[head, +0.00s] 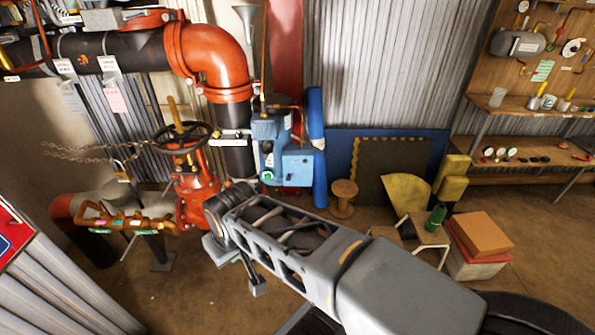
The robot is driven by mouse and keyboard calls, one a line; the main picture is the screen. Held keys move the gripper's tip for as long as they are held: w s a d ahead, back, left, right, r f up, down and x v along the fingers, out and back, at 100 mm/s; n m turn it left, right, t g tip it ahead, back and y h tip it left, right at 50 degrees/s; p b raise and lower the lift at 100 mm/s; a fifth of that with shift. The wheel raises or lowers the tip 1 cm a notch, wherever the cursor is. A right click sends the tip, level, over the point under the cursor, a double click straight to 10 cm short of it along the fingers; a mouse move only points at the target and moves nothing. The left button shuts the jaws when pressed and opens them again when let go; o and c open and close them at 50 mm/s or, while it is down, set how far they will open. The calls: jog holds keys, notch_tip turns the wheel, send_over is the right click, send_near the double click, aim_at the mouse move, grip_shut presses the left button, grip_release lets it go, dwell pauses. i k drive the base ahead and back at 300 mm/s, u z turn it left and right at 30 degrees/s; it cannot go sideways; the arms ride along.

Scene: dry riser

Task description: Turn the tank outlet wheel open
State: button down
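A dark handwheel (186,138) sits on top of a red valve (196,188) in the head view, left of centre. A brass-coloured stem (175,113) rises through the wheel. A rusty chain (85,154) runs left from the wheel, and a padlock (122,168) hangs near it. I cannot tell how the chain is fastened. My gripper (239,268) is below and right of the wheel, apart from it. Two grey finger ends show with a gap between them and nothing visible in the gap. My arm hides the rest of the gripper.
A thick red elbow pipe (210,60) stands behind the wheel. A blue box (284,150) is mounted to its right. A brass manifold (128,220) is at lower left. A wooden spool (343,198) and red-topped box (480,235) stand on the right. Floor is clear at lower left.

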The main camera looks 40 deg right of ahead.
aim_at(550, 47)
jog(key=k, duration=1)
jog(key=z, duration=3.5)
jog(key=i, duration=5.45)
jog(key=u, duration=0.45)
